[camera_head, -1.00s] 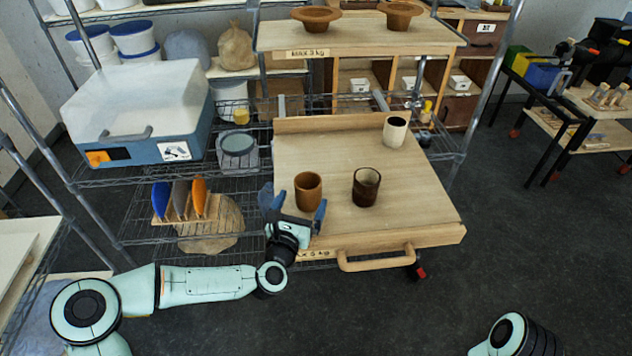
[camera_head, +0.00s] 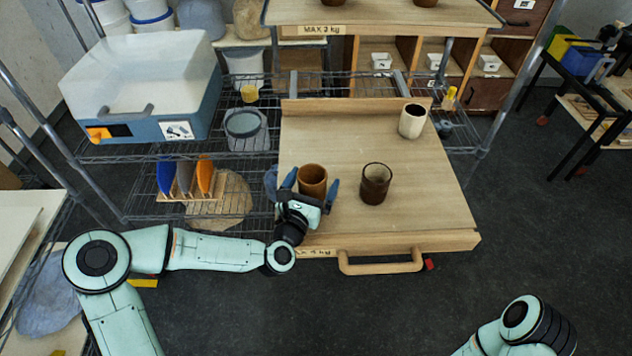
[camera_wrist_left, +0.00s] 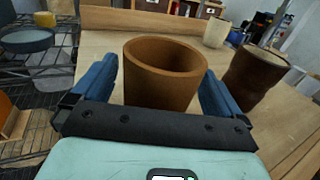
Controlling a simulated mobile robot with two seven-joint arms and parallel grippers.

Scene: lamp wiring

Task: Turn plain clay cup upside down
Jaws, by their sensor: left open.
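The plain clay cup, an orange-brown one, (camera_head: 313,179) stands upright, open end up, near the left front of the wooden board (camera_head: 440,215). It also shows in the left wrist view (camera_wrist_left: 165,72). My left gripper (camera_head: 309,188) is open, with one blue finger on each side of the cup. In the wrist view a gap shows at the left finger, and the right finger is close to the wall; contact is unclear. A dark brown cup (camera_head: 375,184) and a cream cup (camera_head: 412,121) stand upright to the right. My right gripper is not in view.
The dark brown cup stands close to the right of my left gripper. A rack with coloured discs (camera_head: 186,178) and a blue-white box (camera_head: 145,90) are to the left. A wooden handle (camera_head: 380,266) is at the board's front. The board's right front is clear.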

